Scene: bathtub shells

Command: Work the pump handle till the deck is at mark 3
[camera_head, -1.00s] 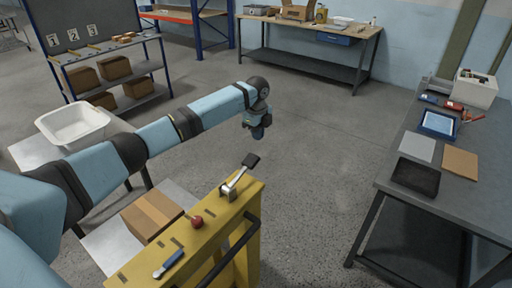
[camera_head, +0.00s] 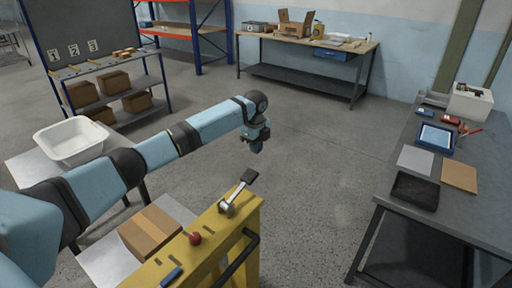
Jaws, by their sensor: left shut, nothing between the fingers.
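The pump handle (camera_head: 238,191) is a metal lever with a black grip, tilted up to the right on top of a yellow frame (camera_head: 207,227). My left gripper (camera_head: 257,147) is shut and empty, pointing down, above and beyond the handle in the picture and apart from it. A pale metal platform (camera_head: 100,262) beside the yellow frame carries a cardboard box (camera_head: 150,231); I cannot tell for sure that it is the deck. Number cards 1, 2 and 3 (camera_head: 93,45) stand on the far left shelf, and no deck mark is readable. My right gripper is out of view.
A red knob (camera_head: 195,239) and a blue-handled item (camera_head: 171,277) are on the yellow frame. A white tub (camera_head: 72,140) stands at left. A grey workbench (camera_head: 455,215) is at right. The concrete floor between is clear.

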